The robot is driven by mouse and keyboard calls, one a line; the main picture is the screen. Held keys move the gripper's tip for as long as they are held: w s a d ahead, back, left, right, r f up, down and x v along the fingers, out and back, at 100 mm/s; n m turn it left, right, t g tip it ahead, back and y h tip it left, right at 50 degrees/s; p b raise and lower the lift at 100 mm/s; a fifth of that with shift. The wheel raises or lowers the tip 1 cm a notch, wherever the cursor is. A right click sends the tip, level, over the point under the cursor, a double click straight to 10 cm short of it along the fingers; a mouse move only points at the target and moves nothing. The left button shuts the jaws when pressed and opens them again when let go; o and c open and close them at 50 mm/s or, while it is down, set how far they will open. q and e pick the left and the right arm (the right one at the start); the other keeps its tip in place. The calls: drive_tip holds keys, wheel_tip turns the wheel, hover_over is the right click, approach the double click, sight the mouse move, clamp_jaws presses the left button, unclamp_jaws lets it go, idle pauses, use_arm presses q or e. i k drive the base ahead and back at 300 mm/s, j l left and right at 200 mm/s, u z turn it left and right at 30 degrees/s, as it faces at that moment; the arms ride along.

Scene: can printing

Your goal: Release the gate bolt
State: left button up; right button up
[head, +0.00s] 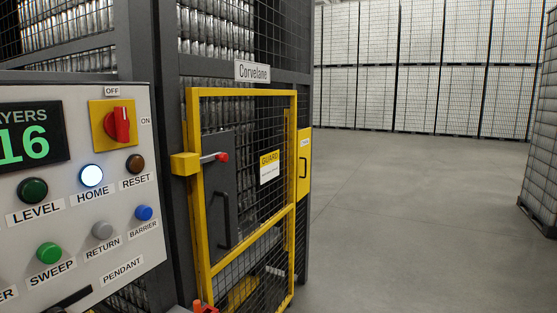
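The gate (191,237) is a yellow-framed black mesh door, and it looks closed in the dark fence. The rod's left end meets a yellow block (184,164) on the gate's left side, by the post. A dark plate (219,185) with a black pull handle (224,220) lies behind and below the bolt. Neither of my grippers can be made out. A small orange-red part (205,309) shows at the bottom edge, too cut off to identify.
A control panel (75,225) with buttons and a red switch (117,124) on OFF/ON stands close on the left. A yellow box (304,163) is right of the gate. Open grey floor (400,220) lies to the right, with tall pallet stacks (420,70) behind.

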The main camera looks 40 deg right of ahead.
sight(224, 158)
drive_tip(key=z, duration=0.75)
